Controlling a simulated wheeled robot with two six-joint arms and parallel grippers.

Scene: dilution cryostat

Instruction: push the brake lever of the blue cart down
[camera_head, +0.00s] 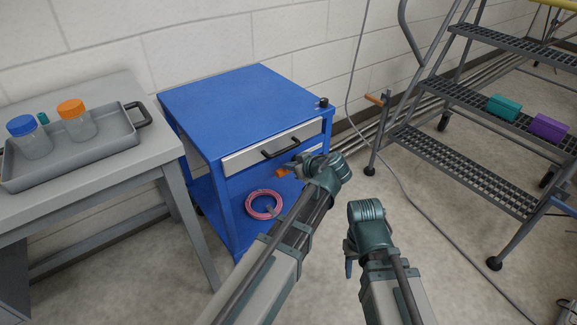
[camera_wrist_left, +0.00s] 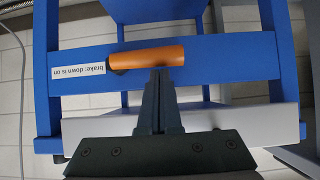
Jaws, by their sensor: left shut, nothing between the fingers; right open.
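The blue cart (camera_head: 228,100) stands against the wall. Its brake lever (camera_head: 283,173) has an orange handle and shows just left of my left gripper (camera_head: 299,164). In the left wrist view the lever (camera_wrist_left: 148,57) lies nearly level across a blue rail, its dark end by an upside-down label (camera_wrist_left: 83,72) reading "brake: down is on". My left gripper (camera_wrist_left: 159,75) is shut and empty, its tips at the handle's edge near its free end; I cannot tell whether they touch. My right gripper (camera_head: 350,262) is open, partly hidden by its wrist, away from the cart.
The cart has a grey drawer (camera_head: 240,158) with a black handle and a pink coil (camera_head: 263,204) on its lower shelf. A table (camera_head: 100,170) with a tray (camera_head: 90,150) of bottles stands left. Metal steps (camera_head: 465,165) stand right. Clear floor lies between.

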